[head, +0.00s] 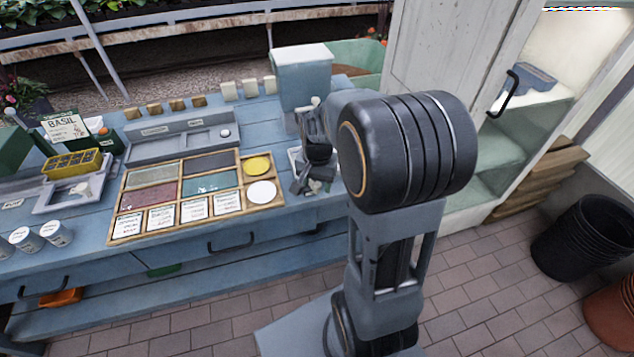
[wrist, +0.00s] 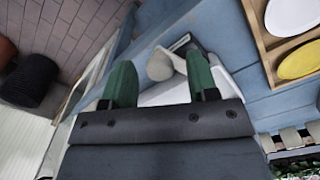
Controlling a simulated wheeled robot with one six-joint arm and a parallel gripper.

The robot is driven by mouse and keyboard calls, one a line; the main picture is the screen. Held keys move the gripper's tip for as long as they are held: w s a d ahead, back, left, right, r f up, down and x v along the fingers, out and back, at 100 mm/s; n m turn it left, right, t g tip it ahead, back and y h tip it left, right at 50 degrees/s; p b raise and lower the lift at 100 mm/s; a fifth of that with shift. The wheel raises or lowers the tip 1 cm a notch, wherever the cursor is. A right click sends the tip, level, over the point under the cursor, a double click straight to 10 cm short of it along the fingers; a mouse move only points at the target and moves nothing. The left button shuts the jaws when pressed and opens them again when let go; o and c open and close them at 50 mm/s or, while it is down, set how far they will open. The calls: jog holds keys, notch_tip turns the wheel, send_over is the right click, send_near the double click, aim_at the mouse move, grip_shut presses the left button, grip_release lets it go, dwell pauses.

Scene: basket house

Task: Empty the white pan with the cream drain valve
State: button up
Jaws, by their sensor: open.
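A white pan (wrist: 228,82) lies on the blue bench under my gripper (wrist: 158,62) in the wrist view. A rounded cream knob (wrist: 160,64), seemingly its drain valve, shows between the two green fingers. The fingers are apart, one on each side of the knob; I cannot tell whether they touch it. In the head view only a white edge of the pan (head: 294,157) shows, at the right part of the bench. My gripper (head: 311,184) and arm hide most of it there. The pan's contents are hidden.
A wooden compartment tray (head: 232,206) is just left of the gripper. A blue bin (head: 302,77) with a white lid stands behind. Further left are a grey trough (head: 183,134), a pale tray (head: 48,201) and a yellow sieve (head: 72,163). A cabinet door (head: 450,50) is at right.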

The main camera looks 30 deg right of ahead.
jog(key=c, duration=0.9)
jog(key=shift+a+m, duration=0.55)
jog(key=shift+m, duration=0.75)
jog(key=shift+c, duration=0.2)
jog(key=o, duration=0.9)
jog(key=shift+o, duration=0.2)
notch_tip(320, 180, up, 14)
jog(key=p, duration=0.2)
jog(key=shift+f, duration=0.15)
